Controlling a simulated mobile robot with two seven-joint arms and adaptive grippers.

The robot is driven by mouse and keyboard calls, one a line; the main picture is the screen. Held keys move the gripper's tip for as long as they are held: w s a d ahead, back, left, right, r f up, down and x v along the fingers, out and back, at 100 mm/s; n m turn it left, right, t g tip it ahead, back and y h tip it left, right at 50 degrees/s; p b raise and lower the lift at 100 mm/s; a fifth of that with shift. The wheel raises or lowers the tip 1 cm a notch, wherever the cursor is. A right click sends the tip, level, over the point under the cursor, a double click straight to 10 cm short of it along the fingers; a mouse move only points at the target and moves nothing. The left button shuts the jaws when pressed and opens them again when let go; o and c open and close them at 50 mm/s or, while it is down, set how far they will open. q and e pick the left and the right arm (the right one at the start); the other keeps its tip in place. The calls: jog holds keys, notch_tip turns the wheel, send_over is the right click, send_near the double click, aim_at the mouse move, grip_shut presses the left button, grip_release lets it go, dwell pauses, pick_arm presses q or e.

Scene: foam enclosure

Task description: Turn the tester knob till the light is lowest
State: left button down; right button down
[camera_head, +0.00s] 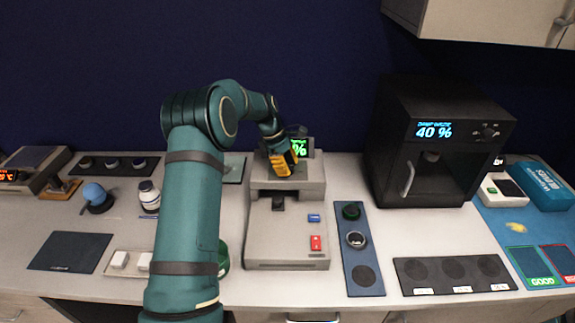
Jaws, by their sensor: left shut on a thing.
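The tester (287,240) is a grey machine on the counter in the middle of the head view. Its small display (299,147) at the back shows a green "%" sign; the digits left of it are hidden behind my gripper. My left gripper (284,163) has yellow fingers and is over the tester's upper deck, in front of the display. It is shut on the tester knob, which the fingers hide. A blue button (314,218) and a red switch (316,242) are on the tester's front part. My right gripper is out of view.
A black machine (440,140) reading "40 %" stands at the right. A blue rack (358,262) with round slots lies right of the tester. A black pad (70,252), a white jar (149,196) and a blue-topped object (96,196) are at the left. Cabinets hang at upper right.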

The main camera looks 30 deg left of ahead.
pick_arm(q)
jog(key=shift+d+f, duration=0.1)
jog(key=shift+f, duration=0.05)
jog(key=c, duration=0.6)
grip_release()
jog(key=shift+o, duration=0.2)
jog(key=shift+r, duration=0.2)
jog(key=shift+a+r, duration=0.25)
jog(key=shift+r, duration=0.05)
jog(key=v, duration=1.1)
jog(key=shift+d, duration=0.15)
